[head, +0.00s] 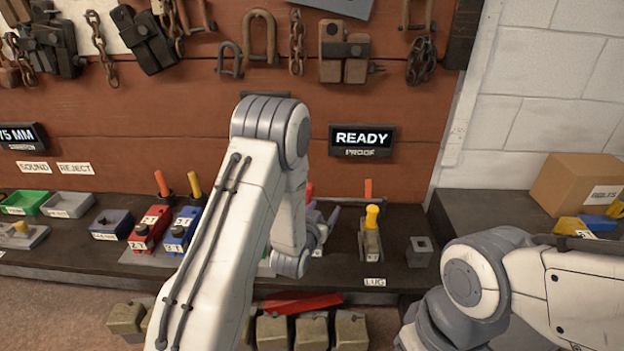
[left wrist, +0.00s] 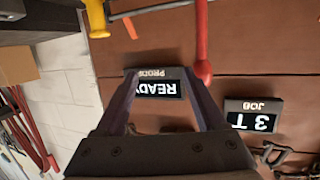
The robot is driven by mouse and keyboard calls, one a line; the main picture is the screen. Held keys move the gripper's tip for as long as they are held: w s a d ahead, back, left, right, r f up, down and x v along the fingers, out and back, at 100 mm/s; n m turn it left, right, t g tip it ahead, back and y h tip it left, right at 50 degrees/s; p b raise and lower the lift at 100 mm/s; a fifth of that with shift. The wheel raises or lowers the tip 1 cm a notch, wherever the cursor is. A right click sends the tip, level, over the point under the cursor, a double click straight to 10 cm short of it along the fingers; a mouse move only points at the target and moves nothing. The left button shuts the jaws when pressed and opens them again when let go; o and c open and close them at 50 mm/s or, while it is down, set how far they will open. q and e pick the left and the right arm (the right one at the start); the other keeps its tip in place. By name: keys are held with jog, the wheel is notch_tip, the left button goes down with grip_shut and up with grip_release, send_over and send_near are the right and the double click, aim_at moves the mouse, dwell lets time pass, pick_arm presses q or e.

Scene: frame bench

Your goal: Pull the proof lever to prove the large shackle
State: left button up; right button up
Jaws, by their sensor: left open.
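The red proof lever (left wrist: 203,40), with a rounded red end, shows in the left wrist view. In the head view only a bit of red (head: 309,192) shows behind my left arm. My left gripper (head: 326,217) is open and empty at the bench; its fingers also show in the wrist view (left wrist: 158,82). The lever's end appears beside one fingertip, not between the fingers; I cannot tell whether they touch. The proof display (head: 361,140) reads READY. A large rusty shackle (head: 260,38) hangs on the wall; any shackle in the proof rig is hidden by my arm.
A yellow-topped fixture (head: 371,235) stands right of my gripper behind the LUG label. Red (head: 152,228) and blue (head: 182,230) units with levers stand left. A cardboard box (head: 577,183) is at right. The job display (left wrist: 253,115) reads 3T. My right arm's gripper is out of view.

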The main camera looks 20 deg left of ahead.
aim_at(311, 185)
pick_arm(q)
jog(key=a+n+t+y, duration=0.1)
jog(key=a+t+y, duration=0.15)
jog(key=a, duration=0.35)
jog(key=shift+h, duration=0.35)
jog(key=w+p, duration=0.1)
jog(key=w, duration=0.2)
jog(key=w+p, duration=0.1)
jog(key=w, duration=0.2)
jog(key=w+p, duration=0.2)
jog(key=w, duration=0.1)
jog(key=shift+w+a+r, duration=0.15)
jog(key=shift+a+r, duration=0.05)
jog(key=shift+a, duration=0.1)
grip_shut()
dwell(0.5)
